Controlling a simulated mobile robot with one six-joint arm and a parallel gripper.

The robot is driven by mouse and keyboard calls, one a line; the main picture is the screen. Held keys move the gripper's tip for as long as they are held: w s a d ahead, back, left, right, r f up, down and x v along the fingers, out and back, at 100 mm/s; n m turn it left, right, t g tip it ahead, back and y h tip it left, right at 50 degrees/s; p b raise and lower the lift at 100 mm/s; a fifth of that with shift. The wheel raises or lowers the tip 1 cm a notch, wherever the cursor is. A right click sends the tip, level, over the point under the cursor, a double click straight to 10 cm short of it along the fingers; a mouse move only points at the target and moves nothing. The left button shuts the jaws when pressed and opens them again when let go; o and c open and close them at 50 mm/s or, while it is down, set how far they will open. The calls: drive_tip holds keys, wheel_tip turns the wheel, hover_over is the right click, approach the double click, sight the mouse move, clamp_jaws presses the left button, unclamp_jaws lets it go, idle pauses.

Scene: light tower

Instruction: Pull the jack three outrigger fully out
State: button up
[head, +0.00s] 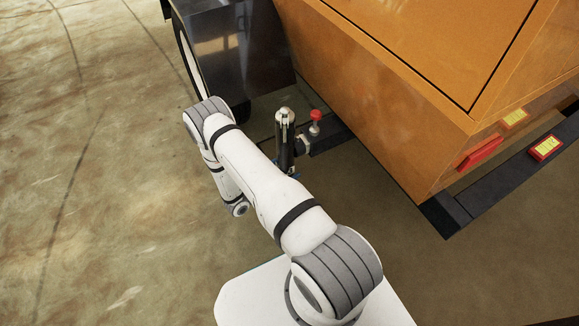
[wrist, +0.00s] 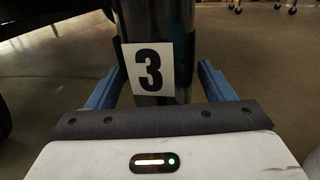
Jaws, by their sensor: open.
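The jack three (head: 284,135) is a dark upright tube with a pale top, beside the orange trailer in the head view. In the wrist view the jack tube (wrist: 152,25) carries a white label with a black 3. Its outrigger (head: 327,139) is a dark bar running from the jack toward the underside of the trailer. A red knob (head: 316,116) stands on the bar next to the jack. My gripper (wrist: 157,80) is open, with one blue finger on each side of the tube. I cannot tell whether either finger touches it. The arm mostly hides the gripper in the head view.
The orange trailer body (head: 420,85) overhangs at the right. A black fender (head: 235,45) and a wheel are behind the jack. A dark rear beam with red and yellow markers (head: 480,153) lies at the right. The concrete floor at the left is clear.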

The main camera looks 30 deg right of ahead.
drive_tip(key=shift+x, duration=1.05)
drive_tip(key=shift+s, duration=0.1)
